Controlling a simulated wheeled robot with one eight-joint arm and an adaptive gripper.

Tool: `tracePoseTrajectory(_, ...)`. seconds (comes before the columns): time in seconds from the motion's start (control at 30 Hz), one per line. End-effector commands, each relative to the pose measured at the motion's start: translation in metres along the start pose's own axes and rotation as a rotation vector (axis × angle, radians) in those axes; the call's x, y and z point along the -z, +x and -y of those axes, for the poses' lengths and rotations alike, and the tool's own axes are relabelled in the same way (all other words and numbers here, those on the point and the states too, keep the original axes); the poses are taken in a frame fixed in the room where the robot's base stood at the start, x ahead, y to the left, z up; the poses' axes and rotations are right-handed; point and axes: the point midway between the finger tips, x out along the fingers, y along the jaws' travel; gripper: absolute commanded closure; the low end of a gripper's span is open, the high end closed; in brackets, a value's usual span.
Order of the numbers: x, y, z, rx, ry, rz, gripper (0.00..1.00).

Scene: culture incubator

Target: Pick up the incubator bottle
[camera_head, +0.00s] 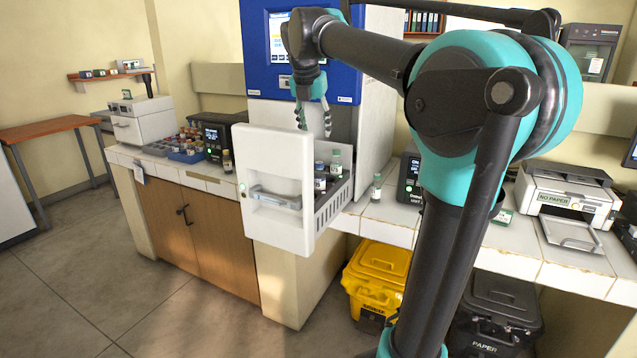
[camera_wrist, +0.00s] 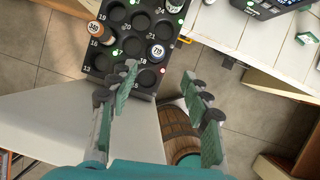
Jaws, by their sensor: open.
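The incubator (camera_head: 350,130), blue and white with a screen, has its white-fronted drawer (camera_head: 285,160) pulled out. Small capped bottles stand in the drawer: one dark (camera_head: 320,180) and one with a pale green cap (camera_head: 336,165). Which is the task's bottle I cannot tell. My gripper (camera_head: 313,118) is open and empty above the drawer, its fingers pointing down; it also shows in the wrist view (camera_wrist: 160,80).
Loose bottles stand on the counter left (camera_head: 227,162) and right (camera_head: 376,187) of the drawer. A blue rack (camera_head: 187,155) of vials is farther left. A printer (camera_head: 565,200) is at right. Yellow (camera_head: 378,270) and black (camera_head: 500,310) bins stand below the counter. Floor at left is clear.

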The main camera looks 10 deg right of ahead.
Motion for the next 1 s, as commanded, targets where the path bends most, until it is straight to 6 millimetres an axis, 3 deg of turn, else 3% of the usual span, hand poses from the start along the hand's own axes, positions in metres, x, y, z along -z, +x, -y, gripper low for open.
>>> tracePoseTrajectory(0.3, 0.000, 0.059, 0.000, 0.000, 0.002, 0.000, 0.51)
tracePoseTrajectory(0.57, 0.001, 0.076, -0.001, 0.000, 0.002, 0.000, 0.51)
tracePoseTrajectory(0.8, 0.005, 0.109, -0.004, 0.000, 0.003, 0.000, 0.51)
tracePoseTrajectory(1.0, 0.005, 0.124, -0.004, -0.001, 0.002, 0.000, 0.51)
